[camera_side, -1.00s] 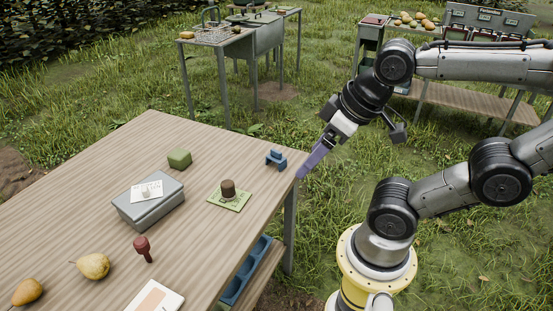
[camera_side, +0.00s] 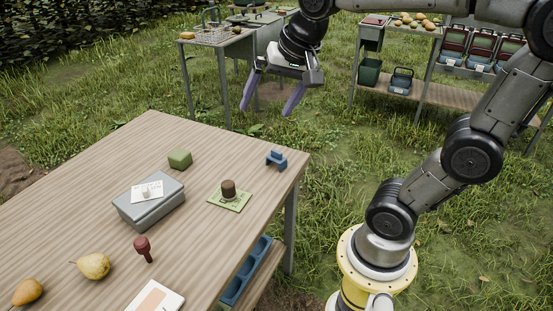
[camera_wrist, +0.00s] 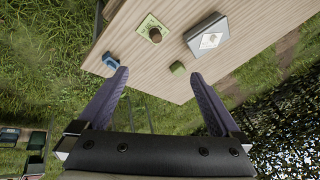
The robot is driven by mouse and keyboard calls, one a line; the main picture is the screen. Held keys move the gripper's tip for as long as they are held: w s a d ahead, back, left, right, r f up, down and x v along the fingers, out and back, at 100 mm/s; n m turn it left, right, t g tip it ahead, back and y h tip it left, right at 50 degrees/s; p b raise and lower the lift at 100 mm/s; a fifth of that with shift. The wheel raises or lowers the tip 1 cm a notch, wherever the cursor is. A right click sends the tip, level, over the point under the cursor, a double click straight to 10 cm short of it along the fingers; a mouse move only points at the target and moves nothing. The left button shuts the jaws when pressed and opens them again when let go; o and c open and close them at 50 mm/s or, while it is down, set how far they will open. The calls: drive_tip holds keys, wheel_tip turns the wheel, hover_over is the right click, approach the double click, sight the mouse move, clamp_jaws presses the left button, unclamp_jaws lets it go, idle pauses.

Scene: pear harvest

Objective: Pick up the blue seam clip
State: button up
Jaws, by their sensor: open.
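The blue seam clip (camera_side: 277,159) is a small blue piece with a raised top. It stands on the wooden table (camera_side: 120,150) near its far right corner. In the wrist view the blue clip (camera_wrist: 110,61) lies at the table's edge, left of centre and beyond the left finger. My gripper (camera_side: 267,112) has purple fingers spread apart with nothing between them. In the side view it hangs in the air, above and beyond the clip. In the wrist view my gripper's fingers (camera_wrist: 162,75) show both tips, and the clip is clear of them.
On the table are a green block (camera_side: 180,158), a grey box (camera_side: 148,205) with a card, a brown cylinder (camera_side: 228,188) on a green card, a dark red stamp-like piece (camera_side: 143,248) and two pears (camera_side: 93,266). Blue trays (camera_side: 246,270) sit below the table. Free tabletop surrounds the clip.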

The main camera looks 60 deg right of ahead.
drive_tip(key=w+d+f+m+g, duration=0.25)
drive_tip(key=w+d+m, duration=0.25)
drive_tip(key=w+d, duration=0.35)
drive_tip(key=m+g, duration=0.3)
drive_tip(key=m, duration=0.2)
hover_over(277, 151)
wheel_tip(277, 151, down, 18)
drive_tip(key=shift+y, duration=0.4)
wheel_tip(277, 151, down, 13)
drive_tip(key=shift+w+f, duration=0.1)
drive_tip(key=shift+f, duration=0.1)
drive_tip(key=c, duration=1.2)
drive_tip(key=shift+r, duration=0.15)
